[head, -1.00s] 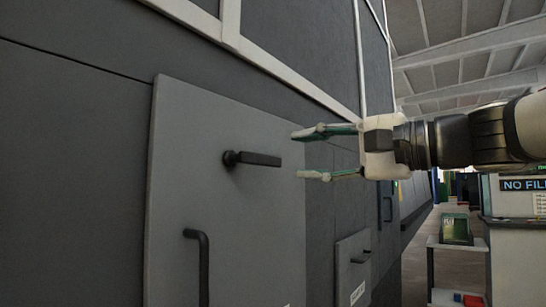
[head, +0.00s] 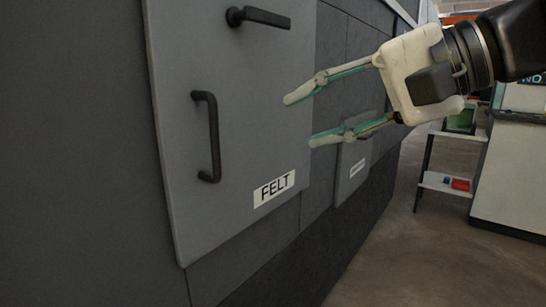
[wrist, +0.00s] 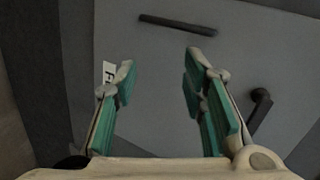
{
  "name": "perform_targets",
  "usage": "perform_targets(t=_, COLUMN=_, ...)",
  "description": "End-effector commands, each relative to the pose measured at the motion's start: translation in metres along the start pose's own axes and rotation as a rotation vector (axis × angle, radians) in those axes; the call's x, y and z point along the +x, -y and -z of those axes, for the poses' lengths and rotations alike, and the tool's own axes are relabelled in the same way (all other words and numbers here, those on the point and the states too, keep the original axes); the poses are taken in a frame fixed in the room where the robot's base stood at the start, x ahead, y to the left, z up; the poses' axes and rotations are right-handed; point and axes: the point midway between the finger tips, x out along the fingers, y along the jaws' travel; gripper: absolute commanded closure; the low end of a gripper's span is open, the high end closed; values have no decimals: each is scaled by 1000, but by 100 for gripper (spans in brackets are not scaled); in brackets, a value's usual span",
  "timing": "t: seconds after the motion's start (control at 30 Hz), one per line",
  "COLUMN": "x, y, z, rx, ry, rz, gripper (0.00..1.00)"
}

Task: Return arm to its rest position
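My gripper (head: 297,120) is open and empty in the head view, its two green-padded fingers pointing left toward the grey door (head: 235,120) labelled FELT. The fingers look apart from the door and its handles. The door has a black lever handle (head: 260,17) at the top and a black vertical pull handle (head: 212,137) at the left. In the wrist view the open fingers (wrist: 160,75) show with nothing between them; the pull handle (wrist: 178,25) lies beyond the tips and the lever (wrist: 259,108) is to the right.
A smaller grey panel (head: 352,168) with a label sits farther along the dark machine wall. A shelf cart (head: 447,183) holding small red and blue items and a white cabinet (head: 515,175) stand at right. Bare floor (head: 390,255) lies at lower right.

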Motion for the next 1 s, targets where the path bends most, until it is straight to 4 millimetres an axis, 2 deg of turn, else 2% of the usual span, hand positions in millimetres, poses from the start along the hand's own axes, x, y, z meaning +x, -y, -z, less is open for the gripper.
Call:
perform_targets(t=0.03, x=2, y=-27, z=-21, rx=-30, ry=32, rz=-85, gripper=62)
perform_targets(t=0.1, x=1, y=-68, z=-48, rx=-77, ry=79, rz=-216, gripper=62)
perform_targets(t=0.17, x=-3, y=-104, z=-70, rx=-117, ry=118, rz=-329, gripper=62)
perform_targets(t=0.2, x=-7, y=-127, z=-83, rx=-145, ry=145, rz=-406, gripper=62)
perform_targets(t=0.3, x=-23, y=-181, z=-110, rx=-210, ry=204, rz=-585, gripper=62)
perform_targets(t=0.4, x=-42, y=-226, z=-129, rx=-267, ry=253, rz=-741, gripper=62)
perform_targets(t=0.5, x=-63, y=-262, z=-143, rx=-316, ry=293, rz=-878, gripper=62)
perform_targets(t=0.63, x=-91, y=-301, z=-155, rx=-377, ry=339, rz=-1043, gripper=62)
perform_targets(t=0.67, x=-97, y=-309, z=-157, rx=-391, ry=349, rz=-1080, gripper=62)
perform_targets(t=0.73, x=-103, y=-292, z=-152, rx=-396, ry=334, rz=-1073, gripper=62)
perform_targets(t=1.0, x=-120, y=-248, z=-140, rx=-426, ry=280, rz=-1057, gripper=62)
